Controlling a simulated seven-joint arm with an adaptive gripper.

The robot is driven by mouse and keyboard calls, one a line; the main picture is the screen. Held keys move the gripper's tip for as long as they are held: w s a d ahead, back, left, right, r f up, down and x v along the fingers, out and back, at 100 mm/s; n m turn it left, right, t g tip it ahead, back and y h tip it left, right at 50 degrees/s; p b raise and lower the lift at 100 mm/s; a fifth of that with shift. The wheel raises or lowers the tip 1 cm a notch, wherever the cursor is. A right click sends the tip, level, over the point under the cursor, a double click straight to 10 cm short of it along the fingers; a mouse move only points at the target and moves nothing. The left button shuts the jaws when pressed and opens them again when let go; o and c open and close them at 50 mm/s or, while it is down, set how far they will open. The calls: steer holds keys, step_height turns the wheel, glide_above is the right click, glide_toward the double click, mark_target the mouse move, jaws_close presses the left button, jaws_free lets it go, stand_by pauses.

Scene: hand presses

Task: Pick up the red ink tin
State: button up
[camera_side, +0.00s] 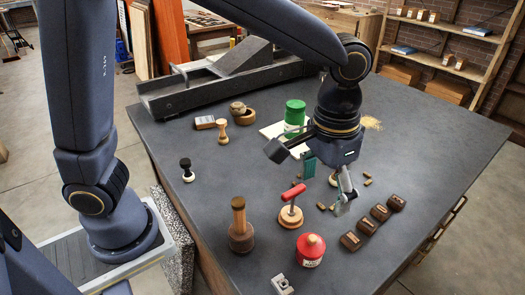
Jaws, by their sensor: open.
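The red ink tin (311,251) stands upright near the front of the dark table. It has a red lid with a small knob and a pale label. My gripper (327,186) is open and empty above the table, behind and a little right of the tin. Its fingers point down and are well apart from the tin. One finger partly hides a small round item below it.
Wooden blocks (366,224) lie right; a green tin (295,114) stands farther back.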

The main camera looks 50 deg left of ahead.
mark_target(310, 250)
steer(key=f, duration=0.7)
steer(key=s+f, duration=0.1)
steer(key=f, duration=0.3)
steer(key=shift+d+f, duration=0.2)
steer(key=shift+d, duration=0.2)
steer(key=shift+a+f, duration=0.15)
steer(key=shift+f, duration=3.05)
steer(key=shift+c, duration=0.3)
steer(key=c, duration=1.4)
steer(key=shift+r, duration=0.1)
